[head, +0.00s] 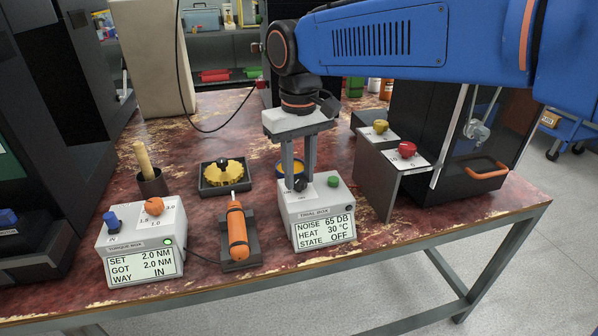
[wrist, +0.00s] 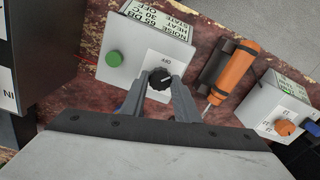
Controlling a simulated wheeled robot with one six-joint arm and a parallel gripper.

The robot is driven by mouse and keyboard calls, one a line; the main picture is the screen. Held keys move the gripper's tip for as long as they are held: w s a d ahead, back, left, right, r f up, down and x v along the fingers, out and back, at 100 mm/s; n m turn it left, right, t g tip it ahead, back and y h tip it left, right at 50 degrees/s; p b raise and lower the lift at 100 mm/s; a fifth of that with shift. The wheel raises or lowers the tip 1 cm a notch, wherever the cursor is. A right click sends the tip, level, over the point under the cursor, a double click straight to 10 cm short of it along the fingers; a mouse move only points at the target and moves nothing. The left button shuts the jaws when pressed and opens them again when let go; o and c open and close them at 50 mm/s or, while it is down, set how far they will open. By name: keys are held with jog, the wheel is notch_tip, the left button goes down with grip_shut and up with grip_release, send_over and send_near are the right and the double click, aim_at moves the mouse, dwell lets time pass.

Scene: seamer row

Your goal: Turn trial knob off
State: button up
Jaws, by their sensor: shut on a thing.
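The trial box (head: 322,207) stands on the worn red table, its screen reading NOISE 65 DB, HEAT 30 °C, STATE OFF. The black trial knob (head: 300,184) is on its top at the left, beside a green button (head: 333,181). My gripper (head: 299,180) points straight down over the box, and its fingers are shut on the knob. In the wrist view, the knob (wrist: 160,79) sits between the two fingertips (wrist: 161,84), with its white pointer mark in sight. The fingers hide part of the knob in the head view.
An orange screwdriver (head: 237,232) lies in a dark cradle left of the box. The torque box (head: 143,243) stands further left. A yellow gear (head: 222,172) sits in a black tray behind. A bracket with a red knob (head: 407,149) stands close on the right.

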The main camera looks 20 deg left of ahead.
aim_at(299, 179)
jog(key=n, duration=0.4)
jog(key=shift+r+n, duration=0.1)
jog(key=shift+n, duration=2)
jog(key=o, duration=1)
notch_tip(299, 179, up, 17)
jog(key=shift+r, duration=0.15)
